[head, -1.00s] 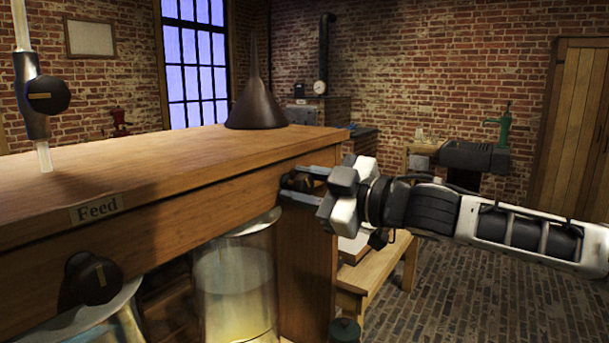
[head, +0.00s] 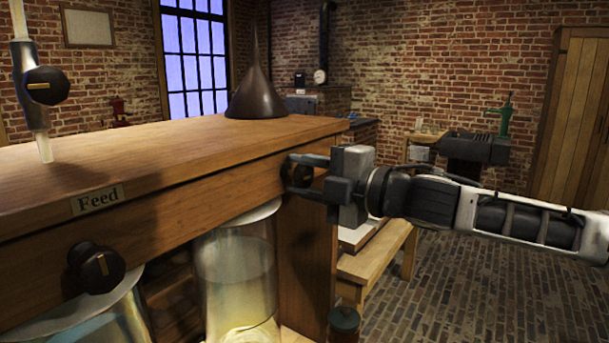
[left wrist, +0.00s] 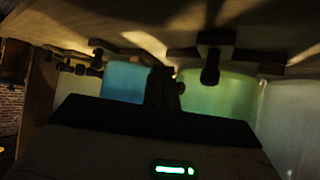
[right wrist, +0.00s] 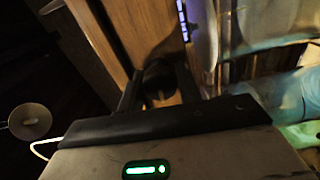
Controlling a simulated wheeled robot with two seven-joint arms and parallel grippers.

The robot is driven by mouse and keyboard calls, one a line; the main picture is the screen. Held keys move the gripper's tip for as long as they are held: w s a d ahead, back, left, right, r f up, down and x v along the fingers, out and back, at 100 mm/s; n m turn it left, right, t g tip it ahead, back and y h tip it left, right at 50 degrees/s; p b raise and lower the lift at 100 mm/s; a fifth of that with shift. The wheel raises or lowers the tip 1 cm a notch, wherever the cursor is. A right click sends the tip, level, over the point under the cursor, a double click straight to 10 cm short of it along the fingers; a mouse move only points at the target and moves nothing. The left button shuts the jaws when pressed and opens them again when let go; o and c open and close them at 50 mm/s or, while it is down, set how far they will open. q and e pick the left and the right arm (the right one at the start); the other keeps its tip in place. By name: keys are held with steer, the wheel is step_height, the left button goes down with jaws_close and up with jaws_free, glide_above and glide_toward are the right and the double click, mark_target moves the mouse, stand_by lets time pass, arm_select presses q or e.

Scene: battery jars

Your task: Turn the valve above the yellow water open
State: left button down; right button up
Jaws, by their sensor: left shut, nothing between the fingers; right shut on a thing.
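A dark round valve knob (head: 301,175) sits on the front of the wooden beam near its right end. Below and left of it stands a glass jar (head: 236,270) with pale yellowish water. My right gripper (head: 303,174) is shut on this knob, with one finger above and one below. In the right wrist view, the knob (right wrist: 158,80) shows between the fingers. My left gripper is outside the head view. In the left wrist view, its dark fingers (left wrist: 162,85) are together and empty, under the bench near a blue jar (left wrist: 125,82) and a green jar (left wrist: 222,95).
Another dark knob (head: 97,268) is on the beam below the "Feed" label (head: 98,200). A glass tube with a stopcock (head: 42,88) hangs at the left. A dark funnel (head: 256,95) stands on the bench top (head: 150,165). Open brick floor (head: 460,290) lies right.

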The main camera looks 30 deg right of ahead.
steer(key=shift+n, duration=0.6)
steer(key=o, duration=1)
